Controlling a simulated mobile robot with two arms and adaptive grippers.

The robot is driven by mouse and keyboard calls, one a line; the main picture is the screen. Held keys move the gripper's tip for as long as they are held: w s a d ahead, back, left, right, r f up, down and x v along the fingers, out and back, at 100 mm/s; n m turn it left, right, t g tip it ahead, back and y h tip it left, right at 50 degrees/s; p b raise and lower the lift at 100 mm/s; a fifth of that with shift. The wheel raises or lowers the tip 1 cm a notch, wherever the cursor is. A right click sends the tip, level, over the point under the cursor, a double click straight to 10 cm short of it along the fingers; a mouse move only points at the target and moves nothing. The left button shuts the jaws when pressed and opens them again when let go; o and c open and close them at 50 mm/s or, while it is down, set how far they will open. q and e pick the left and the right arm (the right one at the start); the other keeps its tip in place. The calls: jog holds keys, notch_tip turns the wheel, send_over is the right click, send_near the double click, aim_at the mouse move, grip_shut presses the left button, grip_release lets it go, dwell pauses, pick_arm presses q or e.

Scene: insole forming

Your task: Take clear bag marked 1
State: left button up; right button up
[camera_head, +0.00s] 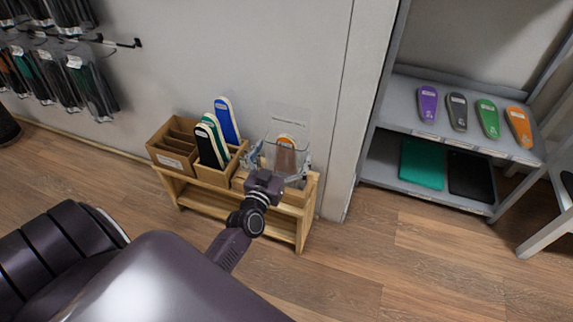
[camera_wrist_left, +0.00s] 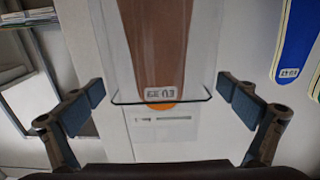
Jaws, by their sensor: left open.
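A clear bag or sleeve (camera_head: 297,158) stands upright at the right end of the low wooden rack, with a brown insole inside. It also shows in the left wrist view (camera_wrist_left: 208,60), where the insole bears a small white size label. I cannot read a mark 1 on it. My left gripper (camera_head: 279,165) is at the bag, its fingers open on either side. In the left wrist view the bag stands between the two fingers (camera_wrist_left: 160,97), with a gap on each side. An orange insole tip shows behind it. My right gripper is not in view.
Wooden boxes (camera_head: 171,158) with blue, green and black insoles (camera_head: 227,120) stand left of the bag on the rack (camera_head: 301,229). A grey shelf (camera_head: 398,117) with coloured insoles is at the right. Packs hang on wall hooks (camera_head: 92,88) at the left. The floor at front right is clear.

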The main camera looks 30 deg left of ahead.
pick_arm(q)
jog(key=shift+x, duration=1.05)
jog(key=c, duration=1.2)
